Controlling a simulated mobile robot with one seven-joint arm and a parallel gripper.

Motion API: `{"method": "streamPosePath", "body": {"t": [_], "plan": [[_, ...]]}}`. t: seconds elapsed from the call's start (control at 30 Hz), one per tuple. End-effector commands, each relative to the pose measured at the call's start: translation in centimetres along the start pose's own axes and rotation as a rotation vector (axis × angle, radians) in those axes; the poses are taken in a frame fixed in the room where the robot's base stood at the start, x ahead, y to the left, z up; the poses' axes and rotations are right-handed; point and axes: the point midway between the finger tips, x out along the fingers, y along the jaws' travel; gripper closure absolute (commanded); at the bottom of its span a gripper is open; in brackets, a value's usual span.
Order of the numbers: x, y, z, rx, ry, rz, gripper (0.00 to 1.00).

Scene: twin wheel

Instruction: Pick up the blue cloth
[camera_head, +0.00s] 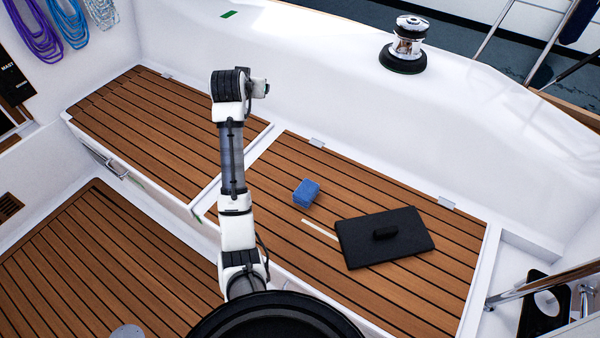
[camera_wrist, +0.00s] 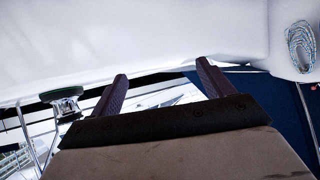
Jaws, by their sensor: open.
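The blue cloth (camera_head: 306,193) is a small folded block lying on the slatted wooden bench, right of my arm in the head view. It does not show in the wrist view. My gripper shows in the wrist view (camera_wrist: 160,88) with its two dark fingers spread apart and nothing between them. In the head view my arm stands upright left of the cloth, with its end raised well above the bench. The fingers cannot be made out there.
A black board (camera_head: 408,243) with a handle-like block (camera_head: 385,232) lies on the bench right of the cloth, near a thin pale strip (camera_head: 320,229). A chrome winch (camera_head: 405,45) stands on the white coaming behind. Coiled ropes (camera_head: 33,30) hang upper left. The left bench (camera_head: 160,125) is clear.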

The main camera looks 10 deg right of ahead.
Motion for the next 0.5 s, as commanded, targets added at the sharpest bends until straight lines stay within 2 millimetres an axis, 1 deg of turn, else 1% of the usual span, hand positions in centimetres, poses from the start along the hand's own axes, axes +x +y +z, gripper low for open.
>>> {"method": "streamPosePath", "body": {"t": [0.03,0.07,0.1,0.2,0.3,0.4,0.5], "plan": [[2.5,4.4,3.4,0.064,-0.155,0.077,0.20],[3.5,6.8,5.4,0.104,-0.249,0.117,0.20],[4.4,9.5,8.1,0.156,-0.368,0.164,0.20],[5.0,14.2,13.8,0.269,-0.617,0.244,0.20],[4.5,16.7,17.5,0.351,-0.789,0.288,0.20],[4.1,17.8,19.6,0.396,-0.887,0.307,0.20],[4.3,18.2,21.0,0.412,-0.924,0.314,0.20]]}}
